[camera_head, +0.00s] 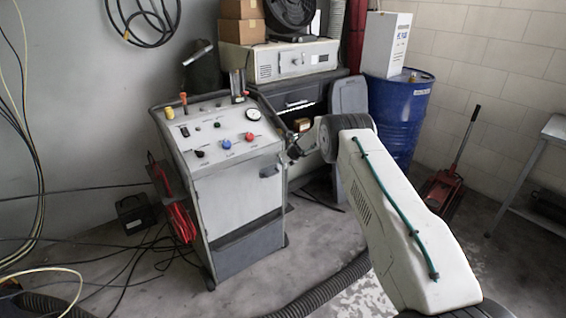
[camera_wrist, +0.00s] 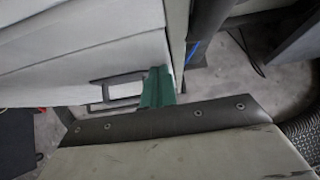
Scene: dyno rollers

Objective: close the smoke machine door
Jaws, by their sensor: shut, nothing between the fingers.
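The smoke machine (camera_head: 240,195) is the light grey wheeled cabinet left of centre in the head view, with a sloping control panel on top. Its front door (camera_head: 235,195) is the light panel with a dark handle (camera_head: 270,170) at its upper right. I cannot tell exactly how far it stands open. My gripper (camera_head: 295,152) is beside the cabinet's upper right edge, small and dark there. In the wrist view my gripper (camera_wrist: 155,88) shows as a shut, empty green shape beside a dark handle-like frame (camera_wrist: 115,85). Whether it touches anything is unclear.
A blue drum (camera_head: 400,110) and a red floor jack (camera_head: 447,180) stand to the right. A dark corrugated hose (camera_head: 330,290) lies on the floor in front. Red cable (camera_head: 180,218) hangs on the cabinet's left. Loose cables cover the left floor.

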